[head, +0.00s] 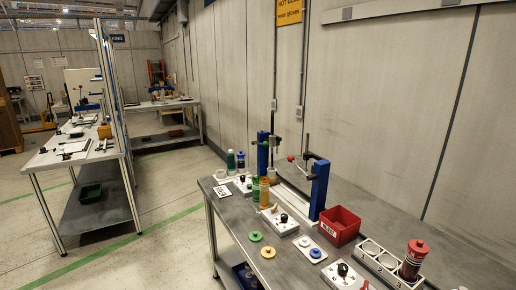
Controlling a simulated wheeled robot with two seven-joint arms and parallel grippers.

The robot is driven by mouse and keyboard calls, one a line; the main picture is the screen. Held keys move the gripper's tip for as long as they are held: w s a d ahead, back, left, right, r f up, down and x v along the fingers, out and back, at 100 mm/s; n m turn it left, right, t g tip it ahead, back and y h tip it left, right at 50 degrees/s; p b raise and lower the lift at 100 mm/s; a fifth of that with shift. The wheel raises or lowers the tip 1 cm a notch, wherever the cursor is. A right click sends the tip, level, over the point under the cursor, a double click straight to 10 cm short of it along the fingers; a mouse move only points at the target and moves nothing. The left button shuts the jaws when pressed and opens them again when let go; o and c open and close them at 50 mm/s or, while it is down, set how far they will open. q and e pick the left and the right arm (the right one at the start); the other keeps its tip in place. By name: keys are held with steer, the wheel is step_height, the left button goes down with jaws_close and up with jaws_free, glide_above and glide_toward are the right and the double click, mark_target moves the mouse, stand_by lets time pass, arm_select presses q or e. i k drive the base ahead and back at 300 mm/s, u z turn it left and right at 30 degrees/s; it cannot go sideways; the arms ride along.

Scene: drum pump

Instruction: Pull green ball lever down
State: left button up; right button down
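The workbench (240,217) stands at the lower right in the head view. A blue post (263,152) stands at its back left and a second blue post (319,190) further right. A dark upright rod (273,117) and a thin slanted lever (274,150) show beside the left post. A small red ball (291,158) shows between the posts. I cannot make out a green ball on a lever; it is hidden or too small to tell. Neither of my grippers is in view.
Bottles (264,193), a white box with a black knob (284,217), flat coloured discs (268,252), a red bin (340,226) and a white holder (375,257) with a red bottle (412,260) crowd the bench. A wall closes off its back.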

mark_target(266, 144)
steer(key=k, duration=0.55)
steer(key=u, duration=0.65)
steer(key=i, duration=0.7)
steer(key=u, duration=0.95)
steer(key=i, duration=1.1)
steer(key=z, duration=0.3)
steer(key=i, duration=0.95)
steer(key=z, duration=1.05)
steer(key=i, duration=0.4)
steer(key=z, duration=0.4)
